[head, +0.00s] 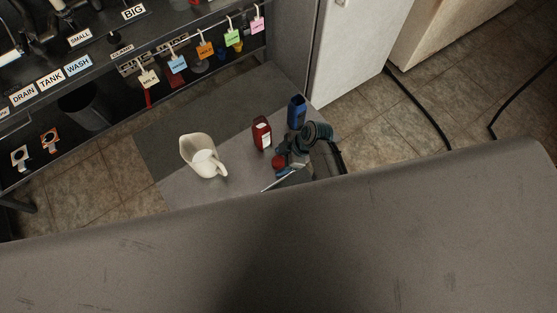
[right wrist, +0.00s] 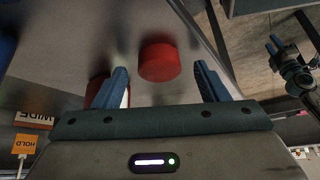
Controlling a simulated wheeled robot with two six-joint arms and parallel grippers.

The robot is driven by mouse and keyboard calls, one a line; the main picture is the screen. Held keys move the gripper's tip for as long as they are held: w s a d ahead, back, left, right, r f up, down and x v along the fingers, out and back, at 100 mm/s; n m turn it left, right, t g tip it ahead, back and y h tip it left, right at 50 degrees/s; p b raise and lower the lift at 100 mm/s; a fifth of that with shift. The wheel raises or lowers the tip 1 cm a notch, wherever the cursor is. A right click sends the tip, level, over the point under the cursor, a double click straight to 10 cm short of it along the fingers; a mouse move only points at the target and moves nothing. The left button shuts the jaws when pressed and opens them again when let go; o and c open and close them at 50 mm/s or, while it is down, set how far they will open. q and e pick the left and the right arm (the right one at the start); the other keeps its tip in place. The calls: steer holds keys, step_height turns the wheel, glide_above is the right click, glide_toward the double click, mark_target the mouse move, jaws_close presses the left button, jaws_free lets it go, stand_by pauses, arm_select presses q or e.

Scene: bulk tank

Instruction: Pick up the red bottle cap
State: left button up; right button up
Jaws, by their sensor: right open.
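The red bottle cap (right wrist: 159,62) is a short round disc. In the right wrist view it sits just beyond and between the fingertips of my right gripper (right wrist: 160,78), which is open with nothing between its fingers. In the head view the cap (head: 278,162) shows on the grey surface beside my right gripper (head: 282,168), right of the red bottle (head: 262,133). A dark jointed part with bluish tips, apparently my left gripper (right wrist: 282,50), shows at the right of the right wrist view; its jaws are too small to judge.
A blue bottle (head: 297,112) stands just behind my right gripper. A white pitcher (head: 203,160) stands to the left on the same grey surface (head: 236,180). A dark shelf with hanging coloured tags (head: 205,49) is behind. A white cabinet (head: 350,50) is at the back right.

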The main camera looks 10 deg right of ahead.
steer(key=shift+a+f, duration=0.1)
steer(key=shift+f, duration=0.1)
steer(key=c, duration=1)
steer(key=shift+c, duration=0.2)
steer(key=shift+r, duration=0.1)
